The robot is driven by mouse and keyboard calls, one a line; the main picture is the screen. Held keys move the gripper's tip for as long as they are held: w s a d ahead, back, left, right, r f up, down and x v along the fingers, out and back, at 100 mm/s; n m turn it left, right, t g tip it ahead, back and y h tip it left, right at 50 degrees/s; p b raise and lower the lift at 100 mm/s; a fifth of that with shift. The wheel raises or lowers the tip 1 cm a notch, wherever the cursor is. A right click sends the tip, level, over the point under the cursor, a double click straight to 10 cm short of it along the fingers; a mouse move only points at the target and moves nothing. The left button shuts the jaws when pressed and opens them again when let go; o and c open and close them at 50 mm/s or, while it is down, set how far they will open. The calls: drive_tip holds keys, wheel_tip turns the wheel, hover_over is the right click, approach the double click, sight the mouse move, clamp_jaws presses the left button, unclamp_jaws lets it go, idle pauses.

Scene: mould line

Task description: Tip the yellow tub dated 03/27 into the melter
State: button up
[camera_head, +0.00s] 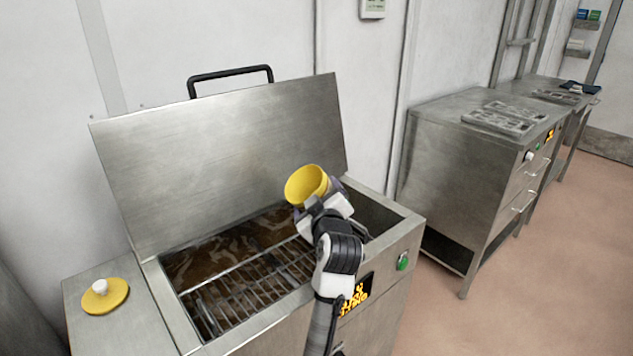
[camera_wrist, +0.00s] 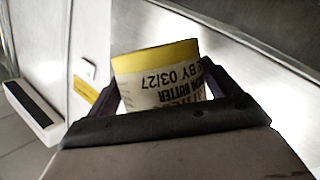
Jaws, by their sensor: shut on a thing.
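A yellow tub (camera_head: 306,182) is held over the open melter (camera_head: 383,258), tilted with its mouth toward the upper left. In the wrist view the tub (camera_wrist: 160,82) shows a white label with upside-down print reading "BY 03/27" and "BUTTER". My gripper (camera_head: 322,202) is shut on the tub, with one dark finger on each side in the wrist view (camera_wrist: 172,100). The melter lid (camera_head: 225,155) stands raised. Brown liquid (camera_head: 220,257) and a wire rack (camera_head: 250,285) show inside. The tub's contents are hard to make out.
A yellow lid with a white knob (camera_head: 105,295) lies on the steel surface left of the melter. A green button (camera_head: 402,261) and a lit display (camera_head: 354,297) are on the melter front. A steel cabinet (camera_head: 450,150) with moulds (camera_head: 505,118) stands right. The floor there is clear.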

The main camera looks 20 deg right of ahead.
drive_tip(key=shift+r+m+p, duration=0.4)
drive_tip(key=shift+m+p, duration=0.1)
drive_tip(key=shift+p, duration=0.1)
drive_tip(key=r+m+p, duration=0.1)
drive_tip(key=p, duration=0.2)
drive_tip(key=a+m+g+y+p, duration=0.1)
drive_tip(key=m+p, duration=0.1)
drive_tip(key=shift+s+r+p, duration=0.1)
drive_tip(key=shift+r+p, duration=0.3)
drive_tip(key=shift+a+r+m+y+p, duration=0.15)
drive_tip(key=shift+r+m+y+p, duration=0.05)
drive_tip(key=shift+m+y+p, duration=0.15)
drive_tip(key=shift+a+r+m+g+y, duration=0.1)
drive_tip(key=shift+a+m+g+y, duration=0.1)
drive_tip(key=shift+m+g+y, duration=0.3)
